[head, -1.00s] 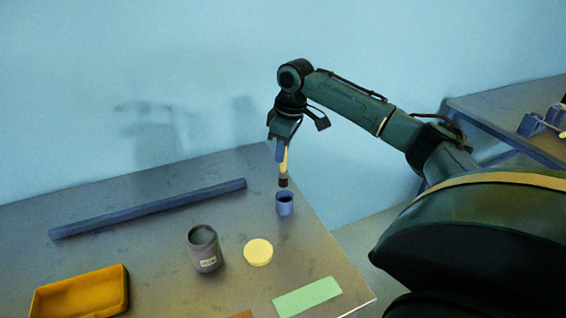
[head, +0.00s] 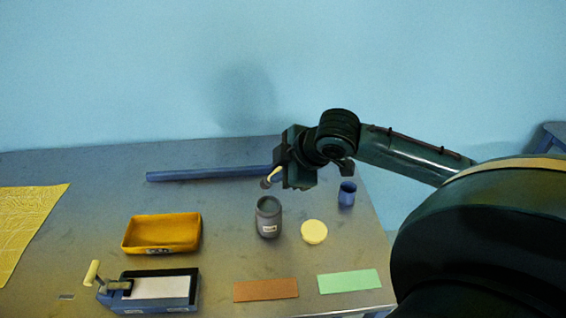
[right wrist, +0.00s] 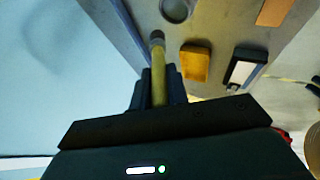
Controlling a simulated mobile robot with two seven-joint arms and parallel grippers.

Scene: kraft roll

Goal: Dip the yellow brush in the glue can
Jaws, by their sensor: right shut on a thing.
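My right gripper (head: 283,172) is shut on the yellow brush (head: 273,174), held tilted in the air with its dark tip toward the lower left. In the head view it appears just above and behind the glue can (head: 268,226), an open grey can with a pale label, standing upright. The brush tip looks clear of the can. In the right wrist view the brush handle (right wrist: 159,80) runs out between the fingers (right wrist: 159,92), and a round grey rim, likely the can (right wrist: 176,10), shows beyond the tip. My left gripper is out of view.
A blue cup (head: 347,196) and a cream lid (head: 314,232) stand right of the can. An orange tray (head: 128,243), a long blue bar (head: 205,174), brown (head: 265,290) and green (head: 348,281) strips, a hand-roller-like device (head: 190,300) and a yellow patterned sheet (head: 22,225) lie around.

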